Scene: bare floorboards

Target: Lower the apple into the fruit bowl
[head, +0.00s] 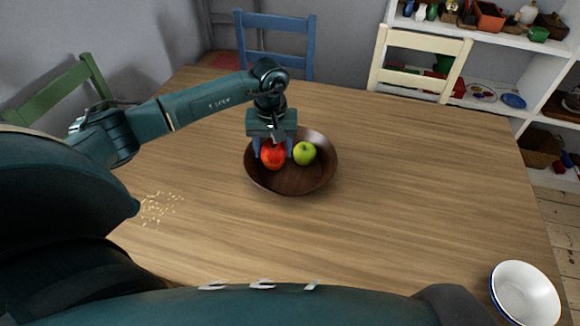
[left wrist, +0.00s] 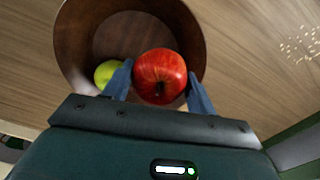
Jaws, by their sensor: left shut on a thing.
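A red apple (head: 273,155) is between the fingers of my left gripper (head: 272,150), which is shut on it. The apple is over the left part of a dark brown wooden bowl (head: 300,185); I cannot tell whether it touches the bowl. A green apple (head: 305,153) sits in the bowl, just right of the red one. In the left wrist view the red apple (left wrist: 160,76) is between the blue fingertips, with the bowl (left wrist: 75,45) behind it. The green apple (left wrist: 107,73) is partly hidden there by a finger. My right gripper is not in view.
The bowl stands on a wooden table (head: 420,190) with much free room to its right. A white bowl (head: 524,295) is at the near right corner. Small pale crumbs (head: 160,207) lie at the left. Chairs and a white shelf (head: 500,110) stand beyond the table.

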